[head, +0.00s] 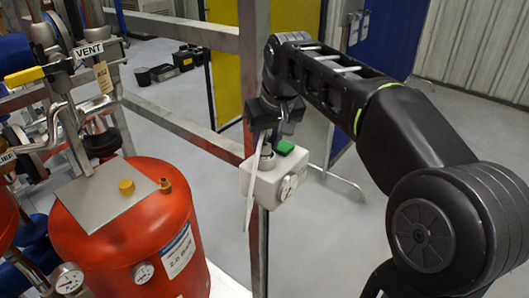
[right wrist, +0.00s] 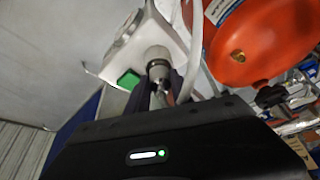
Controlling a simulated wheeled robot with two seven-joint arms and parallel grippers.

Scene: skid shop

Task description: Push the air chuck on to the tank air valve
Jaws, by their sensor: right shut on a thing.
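My right gripper (head: 266,150) is at the top of a pale box (head: 262,186) on the metal post. It is shut on the air chuck, a grey metal cylinder (right wrist: 157,62) that shows between the dark fingers (right wrist: 162,92) in the right wrist view. The chuck is right at the box; I cannot tell whether it touches it. The orange tank (head: 120,240) stands to the left, apart from the gripper. Two brass-coloured fittings are on its top, one by the plate (head: 126,187) and one near the rim (head: 165,184); I cannot tell which is the air valve. My left gripper is not in view.
The box has a green button (head: 284,147), a gauge (head: 288,187) and a pale hose (head: 252,190) hanging beside it. The metal frame rail (head: 185,130) runs between gripper and tank. Pipes and a yellow-handled valve (head: 25,77) crowd the left. Floor on the right is clear.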

